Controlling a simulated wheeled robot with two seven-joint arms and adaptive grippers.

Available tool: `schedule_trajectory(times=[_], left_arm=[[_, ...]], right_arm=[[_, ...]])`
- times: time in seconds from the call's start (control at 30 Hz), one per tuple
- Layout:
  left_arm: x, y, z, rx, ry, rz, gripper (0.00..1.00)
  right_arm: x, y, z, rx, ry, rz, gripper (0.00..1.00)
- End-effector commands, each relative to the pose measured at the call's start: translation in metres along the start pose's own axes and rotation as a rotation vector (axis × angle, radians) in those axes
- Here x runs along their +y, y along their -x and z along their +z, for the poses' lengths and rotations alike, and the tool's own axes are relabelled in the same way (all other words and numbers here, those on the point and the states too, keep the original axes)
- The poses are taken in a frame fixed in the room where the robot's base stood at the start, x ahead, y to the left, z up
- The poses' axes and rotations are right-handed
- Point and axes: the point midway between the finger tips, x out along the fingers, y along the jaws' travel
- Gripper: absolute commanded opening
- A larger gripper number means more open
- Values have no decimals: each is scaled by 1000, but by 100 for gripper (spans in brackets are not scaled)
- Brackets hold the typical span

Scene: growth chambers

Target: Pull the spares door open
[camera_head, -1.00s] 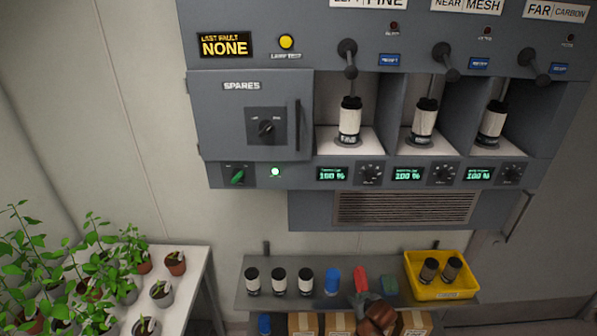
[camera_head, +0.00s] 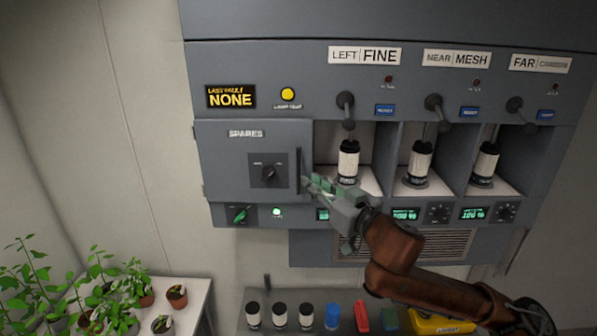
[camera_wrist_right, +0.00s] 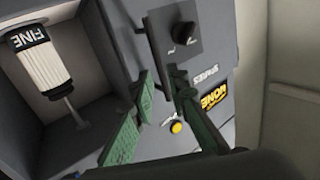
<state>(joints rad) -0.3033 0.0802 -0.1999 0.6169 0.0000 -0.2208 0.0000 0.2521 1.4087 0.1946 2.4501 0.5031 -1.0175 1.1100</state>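The spares door (camera_head: 225,165) is a grey panel at the left of the machine, and it looks shut. It carries a dark rotary knob (camera_head: 268,173), which also shows in the right wrist view (camera_wrist_right: 186,36). A dark upright bar handle (camera_head: 298,165) runs along its right edge. My right gripper (camera_head: 308,184) is by the lower part of this handle. In the right wrist view its two green fingers (camera_wrist_right: 163,82) are apart, near the door edge. I cannot tell whether they touch the handle. My left gripper is not in view.
Open bays with white cartridges (camera_head: 348,160) stand right of the door. A green switch (camera_head: 240,215) sits below it. A shelf (camera_head: 290,297) with bottles and a yellow bin (camera_head: 425,322) is lower down. Potted plants (camera_head: 60,290) stand at the lower left.

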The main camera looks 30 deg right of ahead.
Motion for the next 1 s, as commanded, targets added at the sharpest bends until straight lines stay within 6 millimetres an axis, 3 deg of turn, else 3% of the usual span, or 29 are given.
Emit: schedule_trajectory(times=[0.5, 0.9, 1.0], left_arm=[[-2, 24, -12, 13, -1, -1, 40], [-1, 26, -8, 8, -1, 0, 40], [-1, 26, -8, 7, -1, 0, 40]], right_arm=[[1, -63, -1, 0, -1, 1, 15], [1, -71, 1, -1, 2, 1, 15], [1, -71, 1, -1, 2, 1, 10]])
